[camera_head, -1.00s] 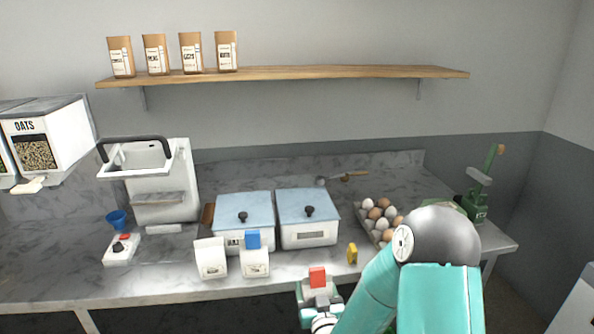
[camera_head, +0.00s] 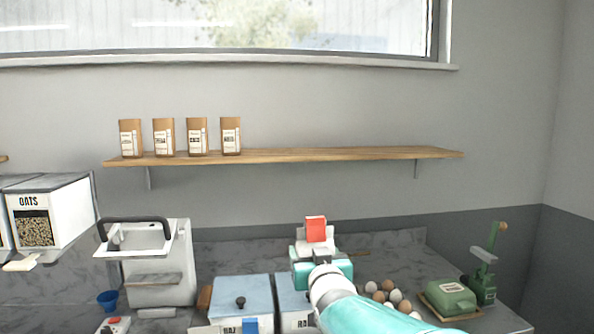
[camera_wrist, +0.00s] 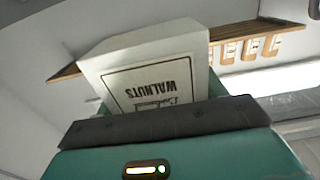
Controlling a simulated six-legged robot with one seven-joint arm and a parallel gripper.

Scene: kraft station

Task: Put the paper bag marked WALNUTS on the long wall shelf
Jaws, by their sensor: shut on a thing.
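The white paper bag marked WALNUTS (camera_wrist: 150,67) fills the middle of the wrist view, its print upside down there. My gripper (camera_wrist: 165,122) is shut on it. In the head view my gripper (camera_head: 312,262) is raised over the back of the counter, in the picture below the right half of the shelf. White of the bag (camera_head: 304,246) shows there, with a red piece (camera_head: 316,229) at the top. The long wooden wall shelf (camera_head: 330,155) runs across the wall. It also shows behind the bag in the wrist view (camera_wrist: 66,72).
Several brown labelled bags (camera_head: 196,137) stand at the shelf's left end; its middle and right are bare. A window (camera_head: 220,28) is above. Below are blue-lidded boxes (camera_head: 241,292), eggs (camera_head: 388,294), a green dish (camera_head: 450,296) and an OATS dispenser (camera_head: 60,215).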

